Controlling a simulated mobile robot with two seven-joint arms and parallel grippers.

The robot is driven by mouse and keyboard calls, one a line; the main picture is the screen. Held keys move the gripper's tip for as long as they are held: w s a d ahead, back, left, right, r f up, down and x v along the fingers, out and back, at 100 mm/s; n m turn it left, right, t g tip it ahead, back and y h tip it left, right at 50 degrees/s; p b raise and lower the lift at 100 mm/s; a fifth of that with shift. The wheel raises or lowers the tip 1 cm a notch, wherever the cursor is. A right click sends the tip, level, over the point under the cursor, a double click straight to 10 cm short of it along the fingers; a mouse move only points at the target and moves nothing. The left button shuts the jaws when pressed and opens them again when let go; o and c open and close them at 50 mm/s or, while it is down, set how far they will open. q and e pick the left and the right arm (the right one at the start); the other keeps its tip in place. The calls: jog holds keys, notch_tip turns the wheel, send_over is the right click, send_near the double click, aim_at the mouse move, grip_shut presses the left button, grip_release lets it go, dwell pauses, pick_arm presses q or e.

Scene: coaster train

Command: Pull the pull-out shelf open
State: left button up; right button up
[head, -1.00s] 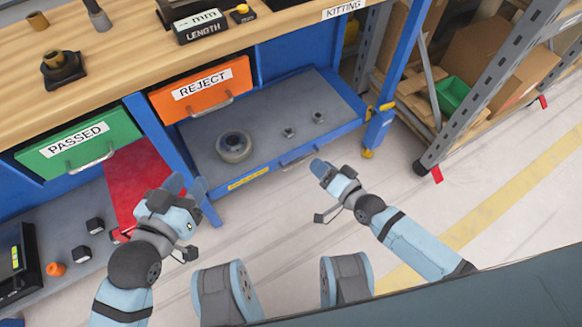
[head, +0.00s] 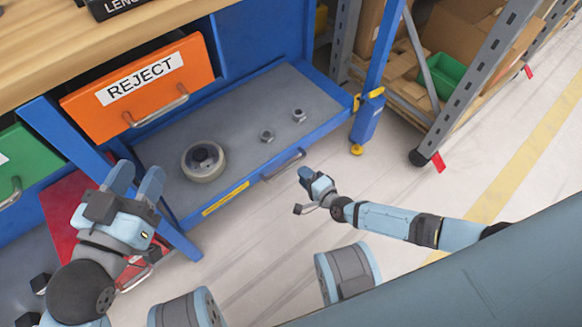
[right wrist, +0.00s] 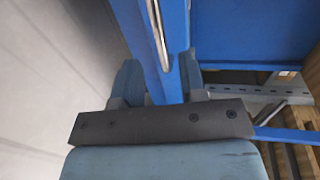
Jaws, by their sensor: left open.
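The pull-out shelf (head: 225,115) is a grey board with a blue front edge, low under the bench in the head view. Its metal bar handle (head: 284,165) is on the front edge. My right gripper (head: 306,176) is just right of the handle in the head view. In the right wrist view its two fingers are apart, and the handle (right wrist: 156,35) and blue front edge lie in line with the gap between them. Contact with the handle does not show. My left gripper (head: 136,178) is open and empty near the shelf's left front corner.
A blue leg (head: 368,118) and grey rack (head: 480,75) stand right. The floor in front is clear.

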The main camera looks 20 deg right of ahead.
aim_at(292, 164)
jog(key=b+x, duration=0.2)
jog(key=x, duration=0.5)
pick_arm(q)
jog(key=shift+w+a+r+m+t+h, duration=0.2)
jog(key=shift+w+m+t, duration=0.1)
jog(key=shift+m, duration=0.2)
jog(key=shift+w+a+r+m+t+h, duration=0.1)
jog(key=shift+w+a+m+t, duration=0.15)
jog(key=shift+m, duration=0.25)
pick_arm(e)
grip_shut()
